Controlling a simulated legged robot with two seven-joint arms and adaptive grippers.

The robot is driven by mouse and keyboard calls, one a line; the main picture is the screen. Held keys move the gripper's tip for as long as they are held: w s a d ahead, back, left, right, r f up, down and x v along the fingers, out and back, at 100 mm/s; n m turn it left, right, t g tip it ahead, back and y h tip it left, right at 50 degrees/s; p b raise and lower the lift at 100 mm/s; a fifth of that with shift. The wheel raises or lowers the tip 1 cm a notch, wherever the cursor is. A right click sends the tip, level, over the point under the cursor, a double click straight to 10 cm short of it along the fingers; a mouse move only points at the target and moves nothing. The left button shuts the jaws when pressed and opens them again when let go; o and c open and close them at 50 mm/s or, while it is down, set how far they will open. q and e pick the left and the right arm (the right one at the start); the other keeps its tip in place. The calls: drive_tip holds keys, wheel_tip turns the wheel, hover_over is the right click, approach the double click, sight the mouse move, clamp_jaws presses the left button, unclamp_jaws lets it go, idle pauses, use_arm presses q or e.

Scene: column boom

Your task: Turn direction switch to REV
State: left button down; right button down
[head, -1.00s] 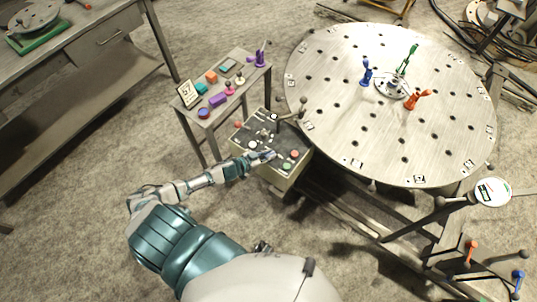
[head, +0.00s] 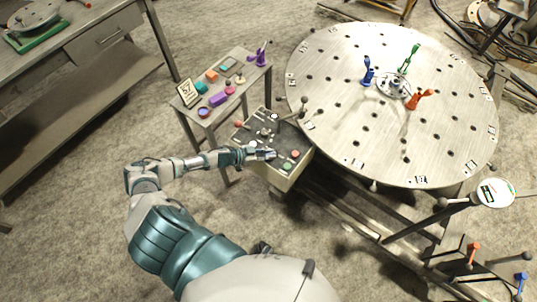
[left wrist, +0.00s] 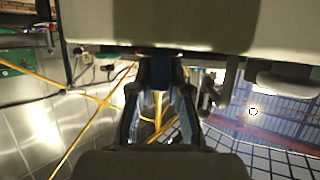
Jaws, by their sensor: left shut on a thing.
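The control box (head: 272,178) has a dark top panel with several knobs and buttons, beside the round table. My left gripper (head: 270,154) is over the middle of this panel, reaching in from the left. It is shut on a small switch, taken to be the direction switch, which its fingers mostly hide in the head view. In the left wrist view the fingers (left wrist: 160,85) close in at a small dark part against the pale box. A green button (head: 287,166) and a red button (head: 295,153) lie just right of the gripper. The REV marking is too small to read. My right gripper is not in view.
A round perforated table (head: 390,130) with blue, green and red handles stands close at the right. A lever (head: 290,116) rises at the panel's back edge. A small side table (head: 222,86) with coloured blocks stands behind left. The floor at left is clear.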

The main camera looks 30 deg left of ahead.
use_arm(q)
drive_tip(key=shift+a, duration=0.1)
drive_tip(key=c, duration=1.1)
unclamp_jaws()
drive_tip(key=shift+w+f, duration=0.15)
drive_tip(key=v, duration=1.2)
